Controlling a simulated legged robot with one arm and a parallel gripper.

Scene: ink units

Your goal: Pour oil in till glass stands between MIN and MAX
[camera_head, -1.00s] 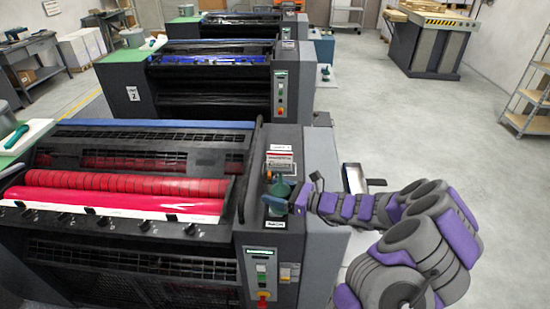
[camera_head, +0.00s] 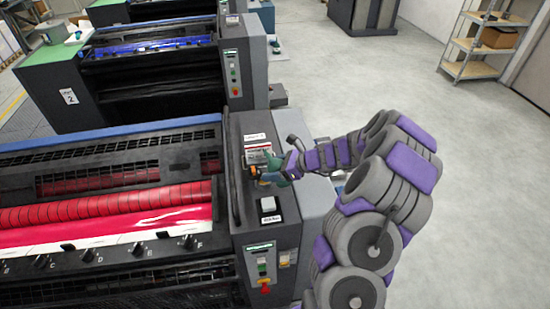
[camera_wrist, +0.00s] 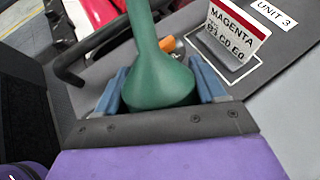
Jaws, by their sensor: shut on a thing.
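My gripper (camera_head: 277,169) is over the top of the near press's right end housing. In the wrist view its blue fingers (camera_wrist: 158,92) are shut on a green oil can (camera_wrist: 160,78), one finger on each side of the body. The can's narrow neck points up the picture; its tip is out of view. In the head view the can is small and partly hidden by my gripper. A small orange part (camera_wrist: 168,44) shows just behind the can; I cannot tell what it is. I cannot make out a glass with MIN and MAX marks or any oil level.
A MAGENTA card (camera_wrist: 238,30) stands beside the can, near a UNIT 3 label (camera_wrist: 272,14). A black bar handle (camera_wrist: 75,62) is on the left. A white pad (camera_head: 268,204) and control buttons (camera_head: 263,268) are on the near press (camera_head: 225,190). Open floor (camera_head: 390,85) lies to the right.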

